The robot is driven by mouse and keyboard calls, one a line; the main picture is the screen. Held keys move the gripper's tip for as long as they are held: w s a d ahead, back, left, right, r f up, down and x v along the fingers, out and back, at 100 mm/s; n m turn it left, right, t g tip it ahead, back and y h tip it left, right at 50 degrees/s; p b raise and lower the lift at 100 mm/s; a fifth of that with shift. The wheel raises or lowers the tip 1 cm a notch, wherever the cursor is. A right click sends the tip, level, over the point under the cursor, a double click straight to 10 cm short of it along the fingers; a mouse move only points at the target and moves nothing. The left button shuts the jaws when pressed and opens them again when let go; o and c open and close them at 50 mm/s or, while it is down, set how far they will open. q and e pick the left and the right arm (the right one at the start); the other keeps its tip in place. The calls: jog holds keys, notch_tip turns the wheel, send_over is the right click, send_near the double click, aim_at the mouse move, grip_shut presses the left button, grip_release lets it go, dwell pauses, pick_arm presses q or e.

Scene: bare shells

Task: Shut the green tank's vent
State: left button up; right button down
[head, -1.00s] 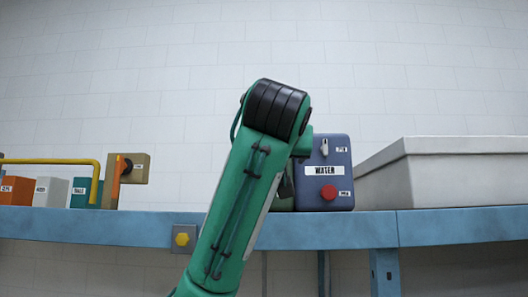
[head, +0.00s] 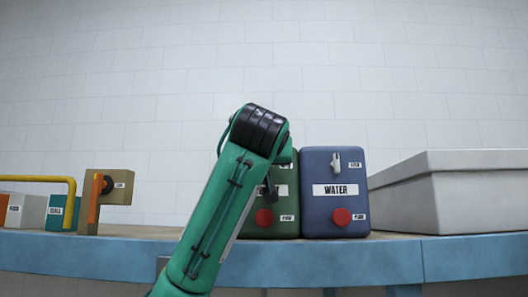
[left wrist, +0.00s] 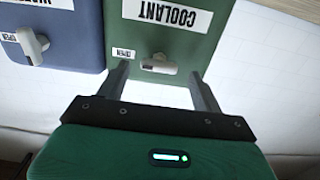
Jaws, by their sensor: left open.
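The green tank (head: 287,222), marked COOLANT in the left wrist view (left wrist: 205,38), stands on the shelf, partly hidden by my left arm in the head view. Its pale vent handle (left wrist: 158,66) lies crosswise in the left wrist view, with an OPEN label (left wrist: 123,53) off its left end. My left gripper (left wrist: 159,73) is open, one finger on each side of the handle. I cannot tell whether they touch it. In the head view the handle is hidden behind my arm. My right gripper is in neither view.
A blue WATER tank (head: 322,213) stands close right of the green one, its vent handle (head: 336,162) upright. Further right is a large grey bin (head: 470,205). At left are small boxes (head: 22,211), a yellow pipe (head: 45,180) and a tan block with an orange handle (head: 118,186).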

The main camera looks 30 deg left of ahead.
pick_arm(q)
jog(key=p+x, duration=0.1)
jog(key=x, duration=0.1)
jog(key=shift+w+a+r, duration=0.1)
jog(key=shift+w+a, duration=0.05)
jog(key=shift+w, duration=0.2)
jog(key=shift+s, duration=0.15)
jog(key=c, duration=1)
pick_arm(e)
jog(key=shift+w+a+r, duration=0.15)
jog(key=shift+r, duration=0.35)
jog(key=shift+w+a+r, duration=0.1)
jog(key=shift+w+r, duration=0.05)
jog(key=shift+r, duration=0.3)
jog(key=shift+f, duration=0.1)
